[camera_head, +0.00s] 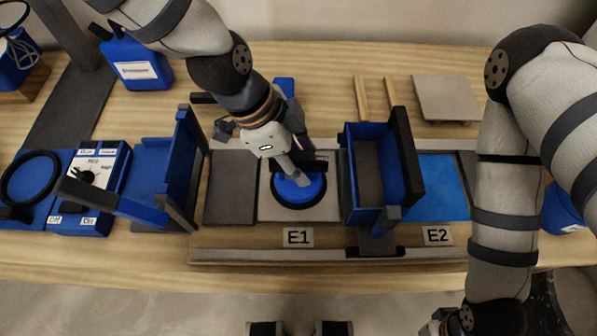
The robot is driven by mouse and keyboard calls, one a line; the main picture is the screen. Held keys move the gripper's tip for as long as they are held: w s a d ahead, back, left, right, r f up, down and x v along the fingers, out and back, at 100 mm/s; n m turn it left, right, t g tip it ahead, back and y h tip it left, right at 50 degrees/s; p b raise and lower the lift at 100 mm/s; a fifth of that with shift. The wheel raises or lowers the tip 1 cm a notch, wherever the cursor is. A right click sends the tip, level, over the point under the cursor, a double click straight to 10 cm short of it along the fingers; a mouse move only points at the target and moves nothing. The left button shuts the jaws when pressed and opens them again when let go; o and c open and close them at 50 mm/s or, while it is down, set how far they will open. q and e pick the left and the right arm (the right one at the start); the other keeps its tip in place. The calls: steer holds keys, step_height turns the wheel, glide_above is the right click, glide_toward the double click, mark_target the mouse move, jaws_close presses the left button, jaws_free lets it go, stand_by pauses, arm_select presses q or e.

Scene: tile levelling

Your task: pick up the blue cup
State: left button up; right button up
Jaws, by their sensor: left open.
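The blue cup (298,192) is a round blue suction disc with a darker raised centre. It sits on the light tile (270,205) above the E1 label (298,237). My left gripper (300,168) reaches down from above and is open at the cup's top. Its fingers cover part of the cup's upper side, and I cannot tell whether they touch it. My right arm comes down along the right side. Its lower end lies at the bottom edge, and its jaws cannot be made out.
A blue box-shaped frame (355,203) stands just right of the cup, beside a bright blue tile (442,190) at E2. Another upright blue frame (184,170) stands left. A control box (92,185) and a blue bottle (135,65) are farther left. A loose tile (446,98) lies back right.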

arm_select(q)
jaws_close()
steer(key=shift+r, duration=0.1)
steer(key=shift+r, duration=0.15)
steer(key=r, duration=0.3)
steer(key=r+p, duration=0.1)
steer(key=shift+s+d+r, duration=0.1)
steer(key=shift+s+r, duration=0.15)
steer(key=shift+s, duration=0.1)
steer(key=s+d+r+p, duration=0.3)
steer(key=s+r, duration=0.5)
steer(key=s, duration=0.5)
step_height(320, 180, up, 7)
steer(key=shift+d, duration=0.2)
arm_select(e)
steer(key=w+r+t, duration=0.2)
steer(key=w+r, duration=0.2)
steer(key=shift+w+r, duration=0.25)
steer(key=shift+w, duration=0.15)
